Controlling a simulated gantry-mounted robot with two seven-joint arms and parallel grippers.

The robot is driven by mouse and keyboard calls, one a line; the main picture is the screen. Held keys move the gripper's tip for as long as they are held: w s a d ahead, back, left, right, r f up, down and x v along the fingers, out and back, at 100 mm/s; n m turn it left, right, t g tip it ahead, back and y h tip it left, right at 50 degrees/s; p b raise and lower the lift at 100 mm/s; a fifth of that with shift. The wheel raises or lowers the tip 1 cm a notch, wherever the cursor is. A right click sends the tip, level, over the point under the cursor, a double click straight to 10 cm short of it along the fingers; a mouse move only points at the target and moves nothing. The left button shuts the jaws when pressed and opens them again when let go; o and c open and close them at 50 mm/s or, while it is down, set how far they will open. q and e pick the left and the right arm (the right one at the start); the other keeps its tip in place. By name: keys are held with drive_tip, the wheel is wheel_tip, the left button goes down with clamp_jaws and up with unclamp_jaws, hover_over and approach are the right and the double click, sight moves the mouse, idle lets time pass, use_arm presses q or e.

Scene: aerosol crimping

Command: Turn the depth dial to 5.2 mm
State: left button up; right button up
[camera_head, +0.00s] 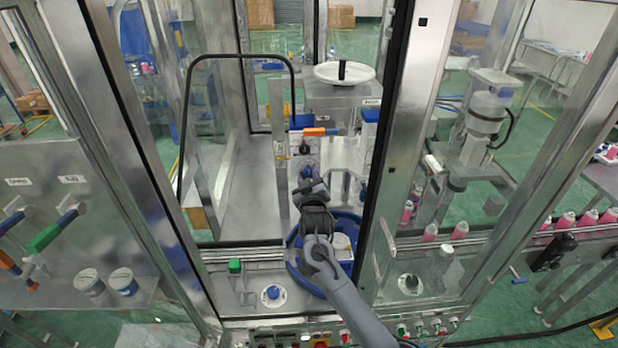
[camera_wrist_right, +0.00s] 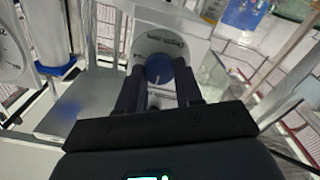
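My right gripper (camera_head: 312,186) reaches through the machine's open front toward the inner panel. In the right wrist view its two dark fingers (camera_wrist_right: 159,92) stand apart, on either side of a round blue dial (camera_wrist_right: 159,69) with a pale pointer line. The dial sits on a white round plate (camera_wrist_right: 150,46) whose printing is too small to read. I cannot tell whether the fingers touch the dial. In the head view the gripper covers much of that area, so the dial setting cannot be read. My left gripper is not in view.
A white handwheel (camera_head: 344,72) tops the machine behind the gripper. A blue round bin (camera_head: 296,262) lies below the right arm. A black door handle frame (camera_head: 188,110) and metal posts flank the opening. Another blue knob (camera_head: 273,292) is on the front ledge. Pink cans (camera_head: 461,230) stand at right.

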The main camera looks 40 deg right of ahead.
drive_tip(key=shift+c, duration=0.9)
drive_tip(key=shift+m, duration=0.3)
drive_tip(key=m+b, duration=0.1)
drive_tip(key=m, duration=0.2)
drive_tip(key=shift+m, duration=0.3)
drive_tip(key=shift+d+m+b, duration=0.1)
drive_tip(key=shift+m+b, duration=0.9)
drive_tip(key=shift+m, duration=1.3)
drive_tip(key=o, duration=1)
drive_tip(key=shift+o, duration=0.2)
drive_tip(key=shift+s, duration=0.2)
